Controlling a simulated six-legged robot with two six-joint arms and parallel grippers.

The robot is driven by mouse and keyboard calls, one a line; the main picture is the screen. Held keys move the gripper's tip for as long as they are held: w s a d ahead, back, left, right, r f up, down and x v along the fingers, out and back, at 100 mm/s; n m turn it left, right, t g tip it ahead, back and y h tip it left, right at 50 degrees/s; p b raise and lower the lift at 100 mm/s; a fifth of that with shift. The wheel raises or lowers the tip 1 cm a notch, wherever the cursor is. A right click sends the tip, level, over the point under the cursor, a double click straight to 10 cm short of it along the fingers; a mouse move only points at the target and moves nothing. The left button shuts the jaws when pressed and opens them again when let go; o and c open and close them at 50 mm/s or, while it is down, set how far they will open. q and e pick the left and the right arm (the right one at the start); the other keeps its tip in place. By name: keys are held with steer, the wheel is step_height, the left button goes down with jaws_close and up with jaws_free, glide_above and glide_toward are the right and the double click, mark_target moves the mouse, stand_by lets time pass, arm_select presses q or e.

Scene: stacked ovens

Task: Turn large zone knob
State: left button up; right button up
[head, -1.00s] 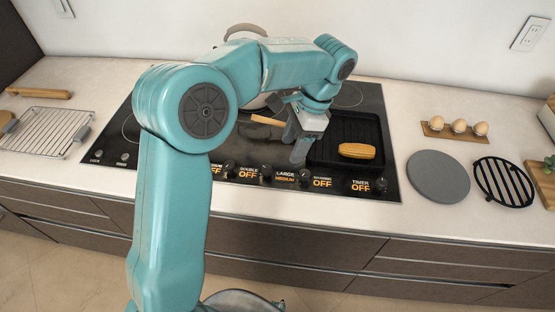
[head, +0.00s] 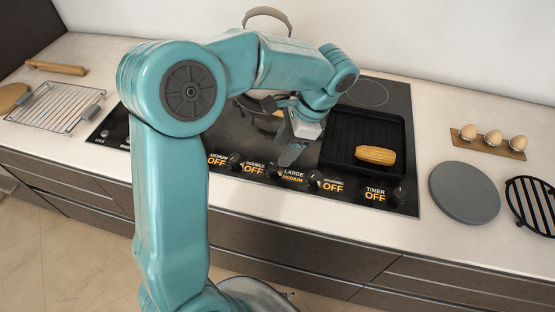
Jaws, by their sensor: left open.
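The cooktop's front panel carries a row of dark knobs with lit labels. The large zone knob (head: 314,179) is beside the label LARGE (head: 292,175), under which MEDIUM is lit in orange; the neighbouring labels show OFF. My left gripper (head: 290,156) is open with its fingers pointing down, just above and behind the LARGE label, a little left of the knob. It appears apart from the knob, though the exact gap is hard to tell. Nothing shows between its fingers. My right gripper is not in view.
A black griddle pan (head: 336,152) with corn (head: 375,155) sits right of my left gripper. A pot handle (head: 267,14) shows behind my arm, which hides much of the cooktop (head: 400,96). Eggs (head: 492,137), a grey round board (head: 464,193) and a wire rack (head: 55,106) lie on the counter.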

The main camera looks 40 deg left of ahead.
mark_target(275, 165)
arm_select(q)
steer(key=x, duration=0.4)
steer(key=shift+f, duration=0.4)
steer(key=shift+s+a+f, duration=0.15)
steer(key=shift+s+f, duration=0.05)
steer(key=shift+f, duration=0.2)
steer(key=shift+w+f, duration=0.1)
steer(key=shift+w, duration=0.05)
jaws_close()
